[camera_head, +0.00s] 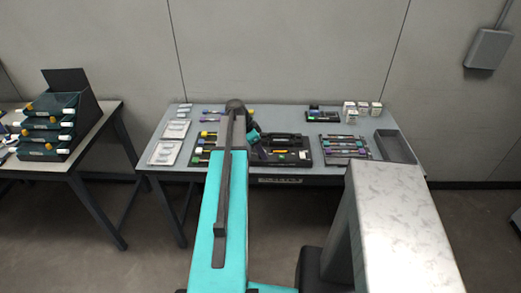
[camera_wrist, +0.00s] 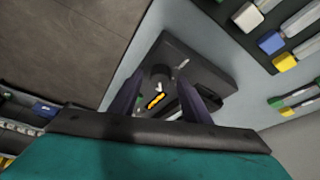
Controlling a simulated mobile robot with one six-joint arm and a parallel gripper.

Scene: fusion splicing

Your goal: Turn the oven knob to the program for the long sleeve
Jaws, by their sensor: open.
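A dark box-shaped unit (camera_wrist: 205,66) lies ahead of my gripper in the wrist view. A dark round knob-like part (camera_wrist: 158,71) stands on it, with an orange mark (camera_wrist: 155,101) and a small white mark close by. I cannot read any program labels or the knob's setting. My gripper (camera_wrist: 160,79) is open, its two dark fingers apart on either side of the knob-like part. I cannot tell whether they touch it. In the head view the black equipment (camera_head: 285,150) sits mid-table, partly hidden by my arm, and the knob cannot be made out.
The grey table (camera_head: 290,117) also holds packets (camera_head: 165,152) at the left, a tray of coloured tools (camera_head: 344,147), small white boxes (camera_head: 362,110) and an empty dark bin (camera_head: 394,146) at the right. A side table at the left carries stacked dark trays (camera_head: 48,128).

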